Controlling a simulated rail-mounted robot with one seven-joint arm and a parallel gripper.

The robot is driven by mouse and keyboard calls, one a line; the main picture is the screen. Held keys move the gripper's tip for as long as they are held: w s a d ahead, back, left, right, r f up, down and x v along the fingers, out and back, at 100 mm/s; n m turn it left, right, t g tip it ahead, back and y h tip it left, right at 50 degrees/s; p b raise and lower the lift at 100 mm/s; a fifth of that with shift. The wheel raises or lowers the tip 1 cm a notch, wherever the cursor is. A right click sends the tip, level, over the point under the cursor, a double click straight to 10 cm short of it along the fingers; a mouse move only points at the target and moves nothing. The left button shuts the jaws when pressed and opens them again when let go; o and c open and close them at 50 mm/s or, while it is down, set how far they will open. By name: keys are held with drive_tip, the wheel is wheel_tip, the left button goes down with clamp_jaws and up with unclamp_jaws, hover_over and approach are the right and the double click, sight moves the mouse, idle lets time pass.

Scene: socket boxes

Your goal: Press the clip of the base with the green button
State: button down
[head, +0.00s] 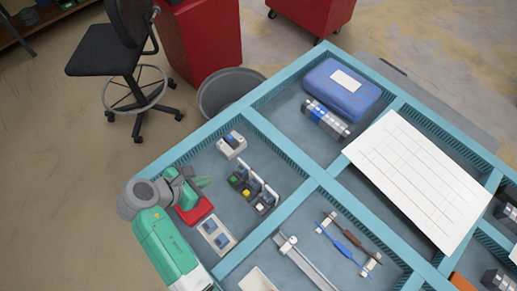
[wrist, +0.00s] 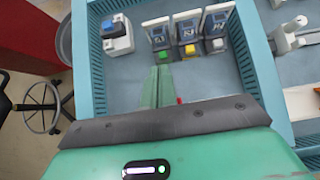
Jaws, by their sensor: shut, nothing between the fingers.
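The base with the green button is the first of three in a row. Its green button shows in the head view (head: 234,179) and in the wrist view (wrist: 165,57). Bases with a yellow button (wrist: 190,49) and a pale button (wrist: 217,44) stand to its right. My gripper (wrist: 161,70) is shut and empty, its green fingers pointing towards the green-button base. In the head view my gripper (head: 208,181) is left of the row. Whether the fingertips touch the base cannot be told. The clip is too small to make out.
A white and blue box (head: 232,145) stands behind the row. Teal dividers (head: 275,225) border the compartment. Bare tray floor lies left of the row.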

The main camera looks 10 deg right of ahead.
drive_tip(key=shift+s+a+f, duration=0.1)
drive_tip(key=shift+a, duration=0.1)
drive_tip(key=b, duration=0.3)
approach(243, 166)
drive_tip(key=x, duration=0.6)
drive_tip(key=shift+a+f, duration=0.1)
drive_tip(key=shift+p, duration=0.3)
